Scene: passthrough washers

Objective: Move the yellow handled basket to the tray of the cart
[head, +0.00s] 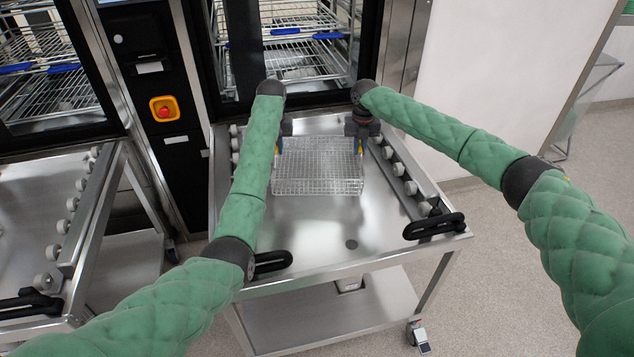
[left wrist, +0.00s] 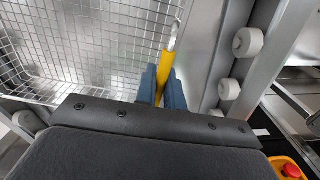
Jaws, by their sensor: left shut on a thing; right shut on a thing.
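The wire basket (head: 318,178) is over the cart's steel tray (head: 320,230), near its far end by the machine. Whether it touches the tray is hard to tell. My left gripper (head: 280,148) is shut on the basket's left yellow handle, and the left wrist view shows the yellow handle (left wrist: 164,68) between the blue fingers of that gripper (left wrist: 163,88). My right gripper (head: 360,147) is shut on the basket's right side, where a bit of yellow shows. The wire mesh also shows in the left wrist view (left wrist: 90,45). My left forearm hides part of the tray's left side.
The open washer (head: 305,50) with wire racks stands behind the cart. Rollers (head: 398,169) and black handles (head: 434,226) line the tray's sides. A second cart (head: 40,210) stands at left. A red emergency button (head: 164,109) is on the panel. The tray's near half is clear.

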